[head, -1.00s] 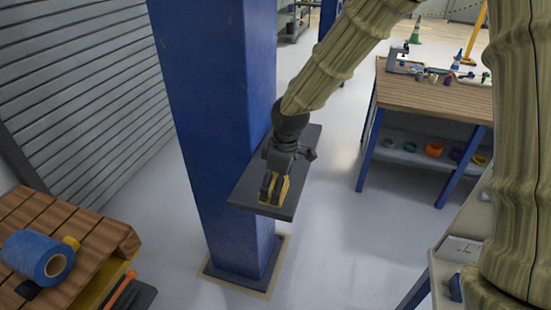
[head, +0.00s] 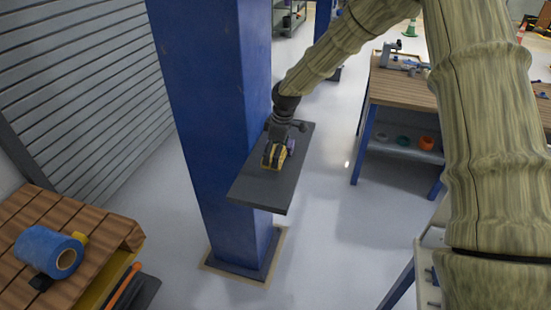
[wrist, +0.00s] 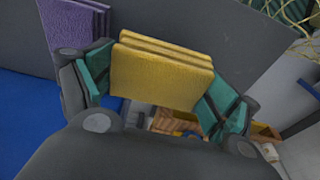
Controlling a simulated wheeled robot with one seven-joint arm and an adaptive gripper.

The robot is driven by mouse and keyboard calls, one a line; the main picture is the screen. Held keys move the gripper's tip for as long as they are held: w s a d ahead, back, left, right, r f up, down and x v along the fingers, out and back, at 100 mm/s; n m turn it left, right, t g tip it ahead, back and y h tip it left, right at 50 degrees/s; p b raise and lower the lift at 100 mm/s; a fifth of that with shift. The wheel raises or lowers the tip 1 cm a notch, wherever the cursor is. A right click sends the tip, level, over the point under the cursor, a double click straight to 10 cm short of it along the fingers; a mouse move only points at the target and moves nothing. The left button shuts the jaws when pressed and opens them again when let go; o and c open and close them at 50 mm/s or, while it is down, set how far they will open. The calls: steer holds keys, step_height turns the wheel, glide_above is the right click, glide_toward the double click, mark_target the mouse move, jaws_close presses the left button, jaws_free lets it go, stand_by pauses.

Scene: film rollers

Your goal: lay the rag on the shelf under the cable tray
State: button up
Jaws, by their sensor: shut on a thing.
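A yellow folded rag (wrist: 160,72) is held between the teal-padded fingertips of my gripper (wrist: 155,88), and it also shows in the head view (head: 273,155). My gripper (head: 275,150) is over the dark grey shelf (head: 262,192) fixed to the blue column. I cannot tell whether the rag touches the shelf. A purple folded cloth (wrist: 75,32) lies on the shelf beside the rag, partly hidden by my gripper in the head view (head: 291,147). A yellow wire mesh (wrist: 288,12) shows at the wrist view's upper right; I cannot tell if it is the cable tray.
The blue column (head: 215,120) stands directly left of the shelf. The front part of the shelf is bare. A wooden bench (head: 405,88) stands to the right, and a slatted wooden top (head: 95,225) with a blue roll (head: 48,250) is at lower left.

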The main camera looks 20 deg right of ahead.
steer(key=shift+w+f+p, duration=0.25)
steer(key=shift+f+p, duration=0.1)
steer(key=shift+f, duration=0.25)
steer(key=shift+s+f+p, duration=0.25)
steer(key=shift+f+p, duration=0.35)
steer(key=shift+f, duration=0.05)
steer(key=shift+w+f, duration=0.15)
steer(key=shift+f, duration=0.45)
steer(key=o, duration=0.7)
steer(key=shift+r, duration=0.15)
steer(key=shift+s+d+r+b, duration=0.25)
steer(key=shift+r+b, duration=0.35)
steer(key=shift+r, duration=1.35)
steer(key=shift+s+d+r+b, duration=0.1)
steer(key=shift+d+r+b, duration=0.35)
steer(key=shift+r, duration=1.5)
steer(key=shift+s+d+r+b, duration=0.15)
steer(key=shift+r+b, duration=0.6)
steer(key=shift+r, duration=1.2)
steer(key=shift+a, duration=0.1)
